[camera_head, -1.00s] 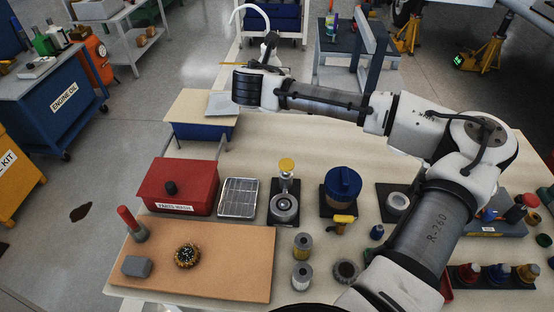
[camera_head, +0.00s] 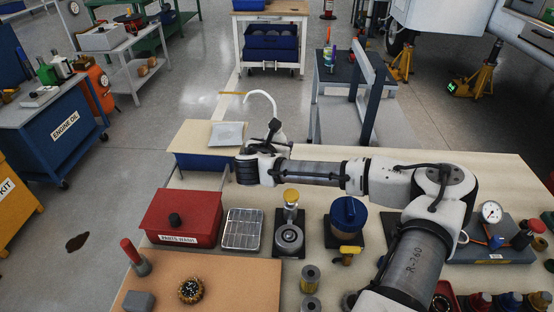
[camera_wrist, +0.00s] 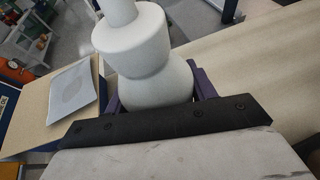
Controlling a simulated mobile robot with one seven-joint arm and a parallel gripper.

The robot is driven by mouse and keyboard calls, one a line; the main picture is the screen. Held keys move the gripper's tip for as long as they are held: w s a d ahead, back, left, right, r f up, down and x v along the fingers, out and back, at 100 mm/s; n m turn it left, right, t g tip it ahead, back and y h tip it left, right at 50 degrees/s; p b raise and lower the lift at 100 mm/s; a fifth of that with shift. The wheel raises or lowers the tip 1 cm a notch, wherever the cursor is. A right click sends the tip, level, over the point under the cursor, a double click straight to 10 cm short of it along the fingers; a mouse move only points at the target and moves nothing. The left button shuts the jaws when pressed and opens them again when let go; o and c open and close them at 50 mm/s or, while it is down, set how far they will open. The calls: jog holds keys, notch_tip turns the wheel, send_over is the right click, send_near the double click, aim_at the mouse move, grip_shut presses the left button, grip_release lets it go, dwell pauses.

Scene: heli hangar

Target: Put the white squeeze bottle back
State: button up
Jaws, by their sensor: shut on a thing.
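The white squeeze bottle (camera_wrist: 140,50) fills the upper middle of the wrist view, with a rounded, waisted body. My gripper (camera_wrist: 155,95) is shut around its lower body, with a purple finger showing on each side. In the head view, my gripper (camera_head: 272,142) is over the far left part of the long table. The bottle's thin curved white spout (camera_head: 262,95) rises above it there, while its body is mostly hidden behind my wrist. The bottle's base is hidden in the wrist view.
A grey flat pad (camera_head: 228,134) lies on a wood-topped blue stand (camera_head: 190,138), left of my gripper. The red parts wash box (camera_head: 180,222), a metal tray (camera_head: 242,232) and a blue-lidded can (camera_head: 348,213) stand nearer.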

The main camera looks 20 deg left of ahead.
jog(key=shift+f+p, duration=0.3)
jog(key=shift+f, duration=2.7)
jog(key=shift+f, duration=0.1)
jog(key=shift+f, duration=0.15)
jog(key=o, duration=0.8)
jog(key=shift+c, duration=0.2)
jog(key=shift+r, duration=0.25)
jog(key=shift+s, duration=0.35)
jog(key=b+v, duration=0.2)
jog(key=v, duration=0.9)
